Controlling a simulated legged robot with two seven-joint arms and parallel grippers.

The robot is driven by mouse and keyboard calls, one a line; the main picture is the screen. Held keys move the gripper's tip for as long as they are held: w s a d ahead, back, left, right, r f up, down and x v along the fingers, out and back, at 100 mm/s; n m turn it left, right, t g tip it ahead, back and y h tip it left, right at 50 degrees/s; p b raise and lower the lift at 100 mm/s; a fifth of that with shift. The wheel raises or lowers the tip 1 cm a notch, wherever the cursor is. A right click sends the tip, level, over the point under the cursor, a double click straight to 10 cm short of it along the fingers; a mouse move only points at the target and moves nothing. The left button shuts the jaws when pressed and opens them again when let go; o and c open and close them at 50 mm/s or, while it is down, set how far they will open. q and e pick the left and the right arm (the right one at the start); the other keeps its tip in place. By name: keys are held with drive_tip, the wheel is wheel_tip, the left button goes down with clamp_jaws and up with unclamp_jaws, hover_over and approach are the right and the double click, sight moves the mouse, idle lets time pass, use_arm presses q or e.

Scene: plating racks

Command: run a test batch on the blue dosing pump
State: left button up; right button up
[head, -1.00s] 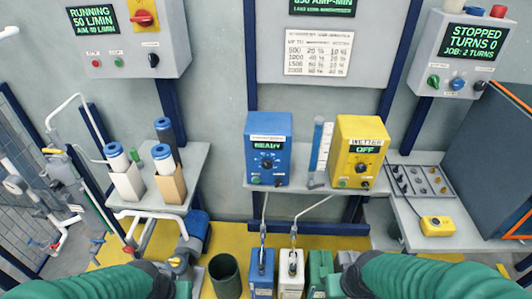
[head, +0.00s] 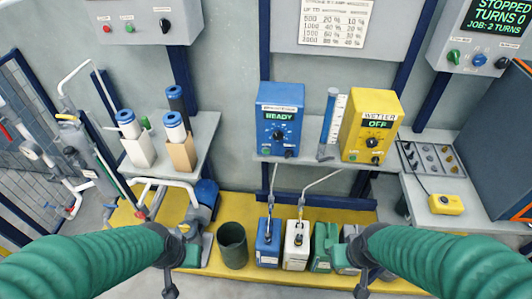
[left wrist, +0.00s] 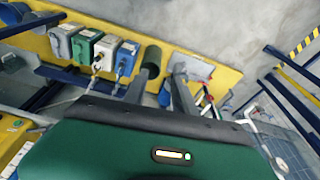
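The blue dosing pump (head: 279,122) stands on the wall shelf, its display reading READY, with a black dial and small controls below.
A yellow WETTER unit (head: 371,126) reading OFF stands right of the cylinder. A dark green bin (head: 232,245) and green canisters (head: 323,246) stand on the yellow floor platform. A left shelf (head: 190,170) holds white cartridges with blue caps. A yellow box (head: 446,204) lies on the right bench.

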use_arm(q)
clamp_jaws()
idle(1.7)
